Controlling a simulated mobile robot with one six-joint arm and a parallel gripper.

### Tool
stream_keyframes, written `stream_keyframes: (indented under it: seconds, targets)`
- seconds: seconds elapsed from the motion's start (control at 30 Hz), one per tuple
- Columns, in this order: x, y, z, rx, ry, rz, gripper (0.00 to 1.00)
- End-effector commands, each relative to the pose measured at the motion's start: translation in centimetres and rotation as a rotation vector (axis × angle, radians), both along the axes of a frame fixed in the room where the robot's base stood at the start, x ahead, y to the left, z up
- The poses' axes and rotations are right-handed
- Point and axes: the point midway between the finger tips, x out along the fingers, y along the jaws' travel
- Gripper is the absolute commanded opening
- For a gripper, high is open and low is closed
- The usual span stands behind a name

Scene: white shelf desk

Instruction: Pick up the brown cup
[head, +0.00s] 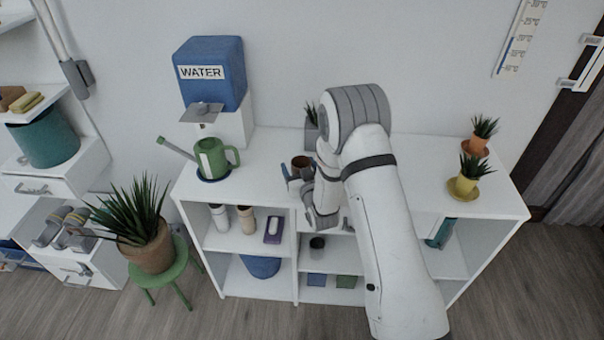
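The brown cup (301,162) stands on the white desk's top (262,165), near the middle and just left of my arm. My gripper (296,174) is at the cup's near side, with its fingers apart. One bluish finger shows at the cup's left, and the other is close to its front right. My wrist hides part of the cup's right and lower side. I cannot tell whether the fingers touch the cup.
A green watering can (212,157) and a blue water dispenser (211,75) stand to the left. A grey-potted plant (311,137) is behind the cup. Two small potted plants, one in a yellow pot (463,186), stand at right. The desktop between can and cup is clear.

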Motion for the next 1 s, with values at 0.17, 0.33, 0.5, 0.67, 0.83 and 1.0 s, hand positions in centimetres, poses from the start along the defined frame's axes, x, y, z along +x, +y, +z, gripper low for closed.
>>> stream_keyframes:
  seconds: [0.17,0.33,0.5,0.67,0.83,1.0]
  targets:
    - [0.00,-0.04,0.02,0.000,0.000,-0.001,0.57]
    - [0.01,-0.07,0.02,0.000,0.000,-0.001,0.43]
    - [0.01,-0.10,0.03,0.000,0.000,-0.001,0.29]
    - [0.03,-0.12,0.07,0.000,-0.001,-0.002,0.24]
    - [0.04,-0.13,0.06,0.000,-0.001,-0.002,0.24]
    - [0.07,-0.16,0.16,0.001,-0.002,-0.002,0.24]
